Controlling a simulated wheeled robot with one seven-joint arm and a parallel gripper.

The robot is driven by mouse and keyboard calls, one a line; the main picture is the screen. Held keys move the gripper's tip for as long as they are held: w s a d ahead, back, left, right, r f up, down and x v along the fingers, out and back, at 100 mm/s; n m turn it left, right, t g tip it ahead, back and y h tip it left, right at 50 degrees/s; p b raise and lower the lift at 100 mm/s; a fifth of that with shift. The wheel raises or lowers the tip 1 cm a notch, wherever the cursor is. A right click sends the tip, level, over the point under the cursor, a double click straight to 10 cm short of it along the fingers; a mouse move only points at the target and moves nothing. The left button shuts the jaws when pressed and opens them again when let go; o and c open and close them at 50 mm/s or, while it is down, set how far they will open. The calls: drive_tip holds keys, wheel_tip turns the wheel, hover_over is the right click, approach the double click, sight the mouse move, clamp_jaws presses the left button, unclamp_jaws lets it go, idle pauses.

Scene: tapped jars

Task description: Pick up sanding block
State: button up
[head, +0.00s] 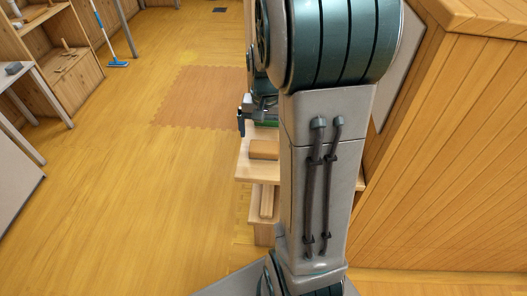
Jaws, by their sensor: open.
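A brown block (264,149), which looks like the sanding block, lies on a small light wood bench (245,170) in the middle of the head view. Its right end is hidden behind my arm. My gripper (245,118) is partly visible just beyond the block, over the far end of the bench. It is open, and I see nothing held in it. My arm covers much of the gripper. A green thing (266,124) shows below it, too small and covered to name.
A wooden panelled unit (460,150) closes off the right side. Shelves (70,65) and a table with a grey block (14,68) stand at the left. A blue broom (117,64) is at the back. The wooden floor left of the bench is clear.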

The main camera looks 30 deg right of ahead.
sight(264, 146)
drive_tip(key=shift+s+a+f+b, duration=0.1)
drive_tip(key=shift+f+b, duration=0.2)
drive_tip(key=shift+f, duration=1.3)
drive_tip(key=shift+a+f+b, duration=0.1)
drive_tip(key=shift+f+b, duration=0.2)
drive_tip(key=shift+f, duration=1.25)
drive_tip(key=c, duration=1)
